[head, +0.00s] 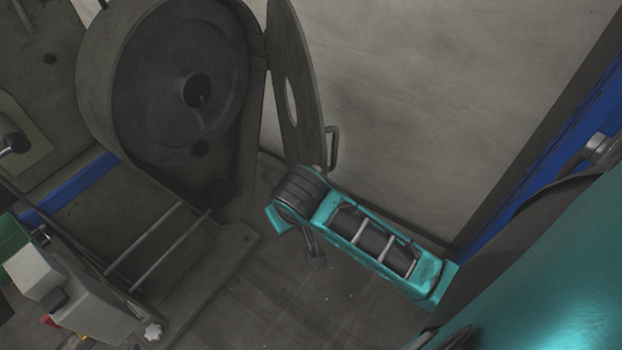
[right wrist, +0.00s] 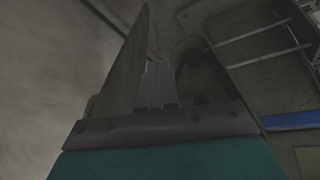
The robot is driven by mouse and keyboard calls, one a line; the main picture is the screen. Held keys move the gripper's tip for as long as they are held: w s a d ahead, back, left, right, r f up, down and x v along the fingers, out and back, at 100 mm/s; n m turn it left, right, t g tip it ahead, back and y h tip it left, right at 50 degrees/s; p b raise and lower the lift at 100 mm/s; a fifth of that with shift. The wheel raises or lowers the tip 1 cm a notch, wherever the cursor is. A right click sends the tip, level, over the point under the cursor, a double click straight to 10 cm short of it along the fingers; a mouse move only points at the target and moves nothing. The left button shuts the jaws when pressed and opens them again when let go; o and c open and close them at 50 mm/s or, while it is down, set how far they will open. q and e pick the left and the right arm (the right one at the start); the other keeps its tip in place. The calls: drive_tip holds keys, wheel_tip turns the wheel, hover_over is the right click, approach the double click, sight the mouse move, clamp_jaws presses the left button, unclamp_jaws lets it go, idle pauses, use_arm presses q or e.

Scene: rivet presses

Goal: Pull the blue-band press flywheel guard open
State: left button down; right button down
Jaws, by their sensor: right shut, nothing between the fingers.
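The flywheel guard (head: 292,95) is a dark plate with a slot, hinged at the edge of the round press housing (head: 95,75). It stands swung out, leaving the flywheel (head: 150,75) exposed. Its bar handle (head: 334,150) is on the free side, near the wall. A blue band (head: 75,188) runs along the press body. My right gripper (head: 317,255) is low beside the guard, mostly hidden by my wrist. In the right wrist view its fingers (right wrist: 157,85) are together and empty, just right of the guard (right wrist: 127,65). Contact with the guard cannot be told. My left gripper is out of view.
A pale wall (head: 440,90) stands close behind the guard and my right arm. Metal rails (head: 165,245) are on the press base. A grey box (head: 85,300) sits at lower left. The floor (head: 290,310) below the gripper is clear.

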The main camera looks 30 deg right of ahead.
drive_tip(key=w+r+m+g+h, duration=0.1)
drive_tip(key=w+r+m+h, duration=0.3)
drive_tip(key=w+h, duration=0.15)
drive_tip(key=s+d+r+x, duration=0.1)
drive_tip(key=x, duration=1.1)
drive_tip(key=shift+d+p, duration=0.35)
